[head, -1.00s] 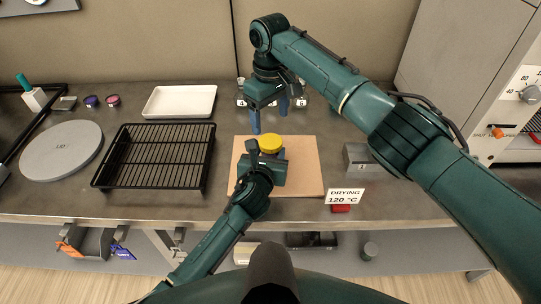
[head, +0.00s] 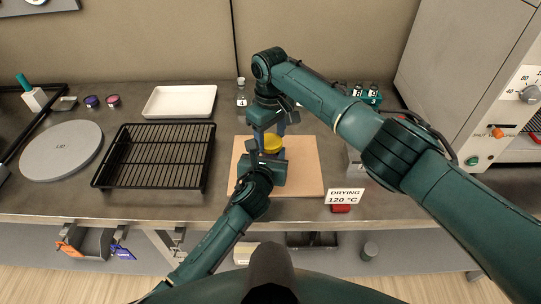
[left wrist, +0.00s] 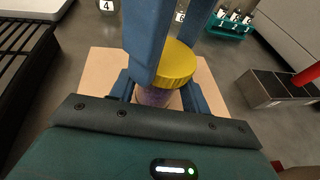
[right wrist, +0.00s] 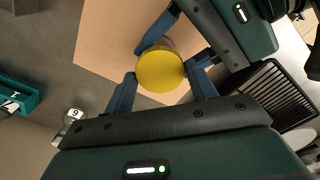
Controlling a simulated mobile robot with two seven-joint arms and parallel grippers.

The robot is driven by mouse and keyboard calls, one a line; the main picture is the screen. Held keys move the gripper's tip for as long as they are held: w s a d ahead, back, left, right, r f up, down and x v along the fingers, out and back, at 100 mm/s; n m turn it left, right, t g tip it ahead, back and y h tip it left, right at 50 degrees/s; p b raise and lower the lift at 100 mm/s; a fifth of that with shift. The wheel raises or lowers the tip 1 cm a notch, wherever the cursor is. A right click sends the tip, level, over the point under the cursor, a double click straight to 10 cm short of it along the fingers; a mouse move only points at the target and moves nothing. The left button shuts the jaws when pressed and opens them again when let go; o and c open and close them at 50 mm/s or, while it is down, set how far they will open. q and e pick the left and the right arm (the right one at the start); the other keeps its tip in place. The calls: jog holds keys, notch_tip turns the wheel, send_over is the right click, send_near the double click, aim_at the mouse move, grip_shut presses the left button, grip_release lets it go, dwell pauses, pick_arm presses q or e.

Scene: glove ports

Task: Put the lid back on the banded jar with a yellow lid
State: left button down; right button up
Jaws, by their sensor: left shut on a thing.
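The jar (left wrist: 154,97) stands on a tan board (head: 305,178) with a yellow lid (head: 273,144) on top of it. In the left wrist view the lid (left wrist: 178,66) sits on the jar's mouth; whether it is screwed down I cannot tell. My left gripper (head: 268,160) is shut on the jar's body, below the lid. My right gripper (head: 270,132) points down from above, its blue fingers on either side of the lid. In the right wrist view the lid (right wrist: 160,72) lies between these fingers, which look apart. Most of the jar's body is hidden.
A black wire rack (head: 155,157) and a white tray (head: 180,101) lie left of the board. A grey lid disc (head: 62,150) is farther left. A bottle (head: 241,95) and a teal vial holder (head: 373,97) stand behind. A drying sign (head: 345,196) stands front right.

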jog(key=c, duration=0.6)
jog(key=m, duration=0.5)
jog(key=o, duration=1)
jog(key=shift+o, duration=0.2)
jog(key=shift+r, duration=0.1)
jog(key=shift+r, duration=2.15)
jog(key=shift+c, duration=0.2)
notch_tip(320, 180, up, 4)
jog(key=shift+f+n, duration=0.2)
jog(key=shift+n, duration=0.1)
jog(key=shift+c, duration=0.2)
jog(key=shift+f, duration=0.1)
